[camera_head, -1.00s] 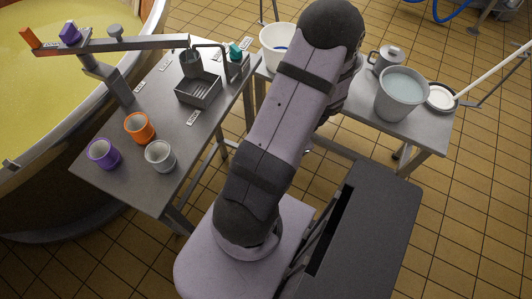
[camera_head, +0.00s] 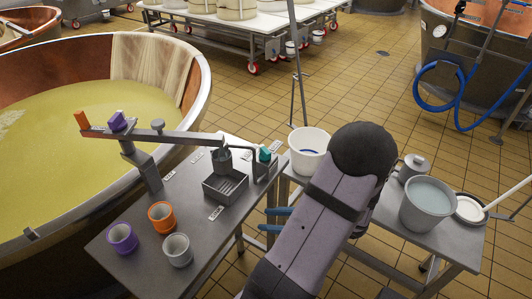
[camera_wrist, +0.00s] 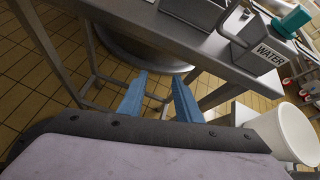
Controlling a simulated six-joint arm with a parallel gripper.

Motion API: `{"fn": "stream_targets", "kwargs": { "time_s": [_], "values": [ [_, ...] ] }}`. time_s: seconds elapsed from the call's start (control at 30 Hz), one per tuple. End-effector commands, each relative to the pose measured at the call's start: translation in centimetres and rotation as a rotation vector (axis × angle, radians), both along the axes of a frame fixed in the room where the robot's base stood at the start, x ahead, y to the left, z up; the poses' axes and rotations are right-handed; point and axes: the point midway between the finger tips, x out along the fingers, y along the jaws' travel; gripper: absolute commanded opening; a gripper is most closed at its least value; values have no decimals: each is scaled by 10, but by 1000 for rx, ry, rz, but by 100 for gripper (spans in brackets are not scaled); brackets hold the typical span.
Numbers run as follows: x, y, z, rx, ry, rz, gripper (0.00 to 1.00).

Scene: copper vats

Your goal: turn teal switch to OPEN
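The teal switch (camera_head: 265,154) sits on top of a small grey box (camera_head: 266,170) with a bent pipe, at the right end of the left metal table. In the wrist view the teal switch (camera_wrist: 293,18) is at the top right, above a box face labelled WATER (camera_wrist: 270,53). Which way the switch is turned cannot be read. My gripper (camera_head: 264,219) has blue fingers, spread apart and empty, in front of and below the switch at the table's right side. In the wrist view, my gripper (camera_wrist: 160,80) points toward the table's underside and legs, with the switch up and right.
A grey tray (camera_head: 225,187) is under the pipe. Purple (camera_head: 122,238), orange (camera_head: 162,217) and grey (camera_head: 177,250) cups stand on the left table (camera_head: 198,222). A white bucket (camera_head: 309,152) stands behind my arm. A large vat with yellow liquid (camera_head: 75,120) is at left.

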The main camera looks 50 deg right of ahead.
Motion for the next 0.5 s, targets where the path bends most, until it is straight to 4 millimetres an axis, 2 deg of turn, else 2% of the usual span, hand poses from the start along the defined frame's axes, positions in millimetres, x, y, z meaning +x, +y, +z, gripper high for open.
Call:
{"fn": "stream_targets", "kwargs": {
  "time_s": [0.1,0.3,0.4,0.5],
  "values": [
    [9,-29,20,17,-86,-205,31],
    [9,-76,54,37,-240,-503,31],
    [14,-92,79,62,-378,-605,31],
    [24,-92,104,99,-496,-609,31]
  ]
}}
